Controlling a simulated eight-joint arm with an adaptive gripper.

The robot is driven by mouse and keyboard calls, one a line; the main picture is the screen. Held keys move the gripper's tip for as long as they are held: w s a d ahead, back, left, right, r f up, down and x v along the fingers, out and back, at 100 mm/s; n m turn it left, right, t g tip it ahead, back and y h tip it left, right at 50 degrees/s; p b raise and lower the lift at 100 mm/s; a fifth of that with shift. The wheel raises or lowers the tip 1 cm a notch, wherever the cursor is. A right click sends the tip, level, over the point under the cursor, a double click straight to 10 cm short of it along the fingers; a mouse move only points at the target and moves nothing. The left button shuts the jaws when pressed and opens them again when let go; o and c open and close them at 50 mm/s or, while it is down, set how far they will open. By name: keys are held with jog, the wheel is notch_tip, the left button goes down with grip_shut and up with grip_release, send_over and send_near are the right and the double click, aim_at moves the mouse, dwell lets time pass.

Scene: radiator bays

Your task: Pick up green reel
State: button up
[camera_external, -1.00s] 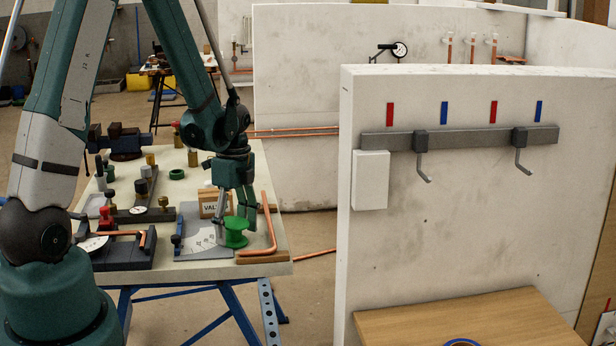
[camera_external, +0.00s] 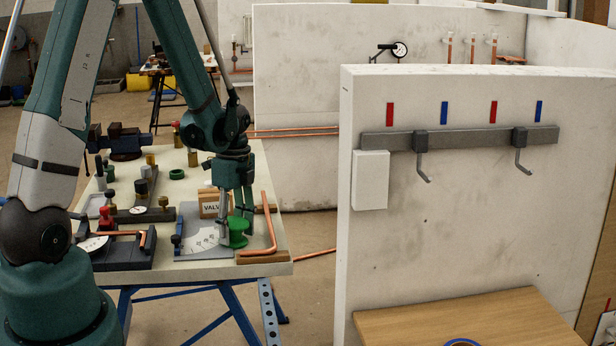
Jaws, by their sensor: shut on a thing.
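The green reel (camera_external: 238,234) stands near the front right of the pale workbench (camera_external: 185,269). It is between a grey plate with printed markings and a bent copper pipe. My gripper (camera_external: 237,226) points down at it, with one finger on its left and one on its right. The fingers are shut on the reel. Its lower part shows below the fingers. I cannot tell whether it is clear of the bench.
The bent copper pipe (camera_external: 268,228) is close to the gripper's right. A cardboard valve box (camera_external: 209,205) is close behind. A tool with a red part (camera_external: 106,216) is at left. A white wall panel (camera_external: 470,230) with hooks stands to the right.

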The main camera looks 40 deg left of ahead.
aim_at(232, 223)
jog(key=shift+r, duration=0.1)
jog(key=shift+r+p, duration=0.3)
jog(key=shift+r, duration=4.6)
